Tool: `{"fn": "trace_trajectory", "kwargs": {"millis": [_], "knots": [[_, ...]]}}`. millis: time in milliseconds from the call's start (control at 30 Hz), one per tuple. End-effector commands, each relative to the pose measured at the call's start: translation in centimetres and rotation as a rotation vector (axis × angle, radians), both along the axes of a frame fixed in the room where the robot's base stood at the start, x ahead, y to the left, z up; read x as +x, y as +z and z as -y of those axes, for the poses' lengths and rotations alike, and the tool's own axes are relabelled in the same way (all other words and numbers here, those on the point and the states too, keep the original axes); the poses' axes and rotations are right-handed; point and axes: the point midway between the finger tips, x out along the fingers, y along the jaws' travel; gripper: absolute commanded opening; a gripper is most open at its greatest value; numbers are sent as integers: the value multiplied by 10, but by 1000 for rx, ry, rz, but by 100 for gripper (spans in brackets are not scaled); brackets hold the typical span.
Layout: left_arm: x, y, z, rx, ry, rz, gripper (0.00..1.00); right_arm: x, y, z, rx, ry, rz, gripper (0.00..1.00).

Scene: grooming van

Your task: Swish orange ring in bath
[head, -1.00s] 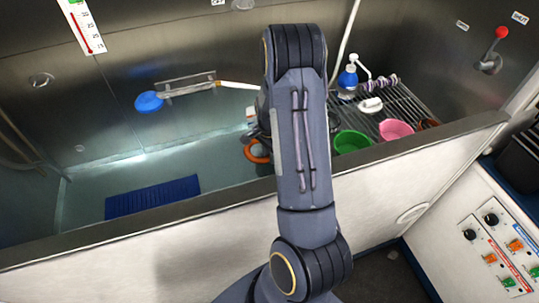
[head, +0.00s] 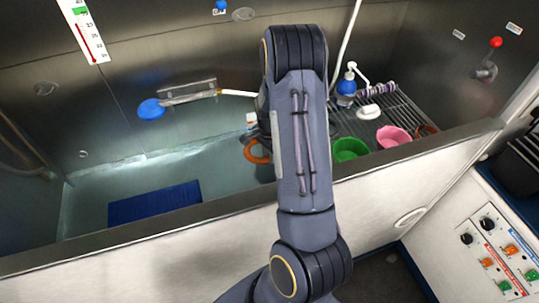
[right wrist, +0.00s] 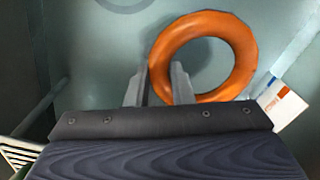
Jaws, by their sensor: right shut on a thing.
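The orange ring (head: 257,152) shows just left of my right arm in the head view, over the bath (head: 60,234). In the right wrist view the ring (right wrist: 249,62) is whole and its left edge lies at the fingers of my right gripper (right wrist: 160,80), which is shut on it. In the head view my arm hides most of this gripper. The bath has a pale teal inside; I cannot tell whether the ring touches water. My left gripper is not in view.
A blue mat (head: 155,204) lies in the bath. A rack at the right holds a green bowl (head: 349,149), a pink bowl (head: 393,136) and a blue pump bottle (head: 346,86). The bath's front wall (head: 130,268) stands before me.

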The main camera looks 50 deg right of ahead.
Motion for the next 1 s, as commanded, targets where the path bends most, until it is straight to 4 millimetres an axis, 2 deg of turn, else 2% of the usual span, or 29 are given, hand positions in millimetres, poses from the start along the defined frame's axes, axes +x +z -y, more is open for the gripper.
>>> {"fn": "trace_trajectory", "kwargs": {"millis": [33,800,900,1000], "knots": [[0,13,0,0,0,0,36,0,15,0,0,0,1,0],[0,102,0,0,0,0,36,0,131,0,-1,0,1,0],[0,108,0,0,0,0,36,0,139,0,0,0,0,0],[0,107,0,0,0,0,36,0,138,0,0,0,-1,0]]}}
